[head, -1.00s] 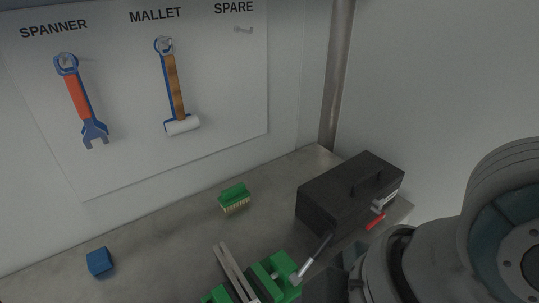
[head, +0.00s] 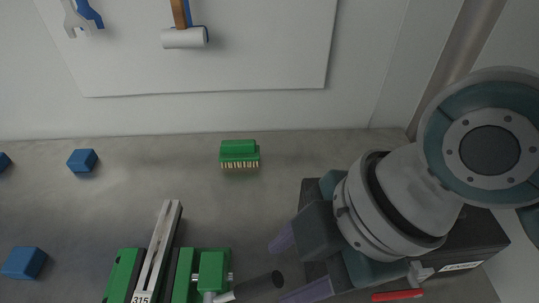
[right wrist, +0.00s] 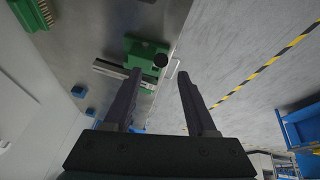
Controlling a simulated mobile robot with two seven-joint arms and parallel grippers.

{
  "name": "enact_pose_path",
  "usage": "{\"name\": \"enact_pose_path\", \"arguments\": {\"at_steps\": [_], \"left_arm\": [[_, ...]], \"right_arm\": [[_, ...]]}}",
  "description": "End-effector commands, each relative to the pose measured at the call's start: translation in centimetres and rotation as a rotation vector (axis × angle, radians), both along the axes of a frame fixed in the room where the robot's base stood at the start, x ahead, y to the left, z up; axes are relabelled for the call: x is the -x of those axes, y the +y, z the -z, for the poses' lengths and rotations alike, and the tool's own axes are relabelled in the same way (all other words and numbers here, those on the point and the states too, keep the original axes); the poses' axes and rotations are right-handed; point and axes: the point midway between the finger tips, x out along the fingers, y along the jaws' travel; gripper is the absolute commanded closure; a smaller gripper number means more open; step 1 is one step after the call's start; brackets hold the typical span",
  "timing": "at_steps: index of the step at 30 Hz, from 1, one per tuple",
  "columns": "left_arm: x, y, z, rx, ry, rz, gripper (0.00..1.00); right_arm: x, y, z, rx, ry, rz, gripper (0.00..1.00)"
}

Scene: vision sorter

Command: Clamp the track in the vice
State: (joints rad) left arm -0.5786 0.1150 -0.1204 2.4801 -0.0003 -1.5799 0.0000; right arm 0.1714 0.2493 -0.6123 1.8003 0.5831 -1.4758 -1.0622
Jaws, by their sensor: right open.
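The track (head: 164,228), a long grey rail with a "315" label, lies between the green jaws of the vice (head: 210,268). A narrow dark gap seems to show between the track and the right jaw. The vice handle (head: 262,284), a silver rod with a dark end, points right toward my right gripper (head: 292,264). My right gripper is open and empty, its fingers beside the handle end, apart from it. My left gripper is not in view.
A green brush (head: 239,154) stands behind the vice. Blue blocks (head: 83,160) (head: 25,263) lie on the left of the bench. A dark toolbox (head: 470,240) sits under my right arm. A mallet (head: 185,37) hangs on the wall board (head: 270,60).

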Motion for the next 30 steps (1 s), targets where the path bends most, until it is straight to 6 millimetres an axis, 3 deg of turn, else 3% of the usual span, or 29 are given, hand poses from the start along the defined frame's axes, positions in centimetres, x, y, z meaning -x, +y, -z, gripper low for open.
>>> {"name": "enact_pose_path", "arguments": {"at_steps": [6, 13, 25, 30], "left_arm": [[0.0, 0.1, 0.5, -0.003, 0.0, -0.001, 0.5], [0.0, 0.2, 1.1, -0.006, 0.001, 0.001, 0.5], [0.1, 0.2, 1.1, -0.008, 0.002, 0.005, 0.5], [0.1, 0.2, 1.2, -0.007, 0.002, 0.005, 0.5]], "right_arm": [[-0.2, 1.7, 4.0, -0.001, 0.004, 0.002, 0.43], [-0.5, 2.9, 6.8, 0.0, 0.002, 0.002, 0.43], [-0.6, 3.2, 7.5, 0.002, -0.001, 0.002, 0.43], [-0.6, 3.2, 7.5, 0.002, -0.001, 0.002, 0.61]]}}
